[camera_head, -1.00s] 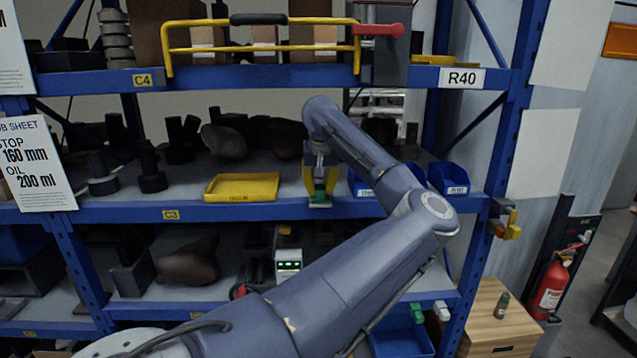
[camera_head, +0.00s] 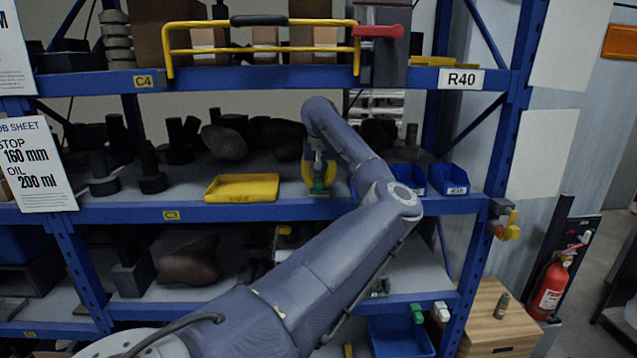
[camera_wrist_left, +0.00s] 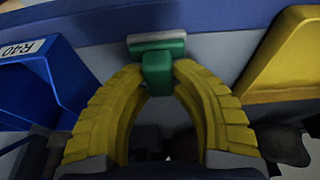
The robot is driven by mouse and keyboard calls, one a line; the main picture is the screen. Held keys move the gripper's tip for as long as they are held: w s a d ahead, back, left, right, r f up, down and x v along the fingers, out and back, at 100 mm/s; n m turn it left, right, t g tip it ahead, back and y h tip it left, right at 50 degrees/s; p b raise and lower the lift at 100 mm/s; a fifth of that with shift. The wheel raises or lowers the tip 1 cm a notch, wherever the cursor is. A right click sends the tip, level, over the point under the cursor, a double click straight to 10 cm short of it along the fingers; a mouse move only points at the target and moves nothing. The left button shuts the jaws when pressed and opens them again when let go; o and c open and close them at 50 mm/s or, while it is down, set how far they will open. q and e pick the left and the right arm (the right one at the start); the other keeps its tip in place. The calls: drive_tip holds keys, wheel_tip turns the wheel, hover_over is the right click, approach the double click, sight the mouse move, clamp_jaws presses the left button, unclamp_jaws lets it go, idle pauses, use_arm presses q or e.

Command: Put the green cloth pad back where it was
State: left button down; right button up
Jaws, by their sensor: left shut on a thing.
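The green cloth pad (camera_head: 319,188) is at the front edge of the middle shelf, right of the yellow tray. My left gripper (camera_head: 319,183) is shut on it from above in the head view. In the left wrist view the pad (camera_wrist_left: 160,44) has a green stem between the yellow fingertips of my left gripper (camera_wrist_left: 158,72), and a grey strip lies along its far side. Whether the pad touches the shelf cannot be told. My right gripper is not in view.
The yellow tray (camera_head: 241,197) stands just left of the gripper. Blue bins (camera_head: 448,188) stand to its right, and one is close in the wrist view (camera_wrist_left: 26,88). Dark parts fill the shelf behind. A wooden cabinet (camera_head: 489,330) and an extinguisher (camera_head: 551,285) are at the right.

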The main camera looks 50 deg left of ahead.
use_arm(q)
drive_tip(key=shift+f, duration=0.3)
drive_tip(key=c, duration=1.2)
unclamp_jaws()
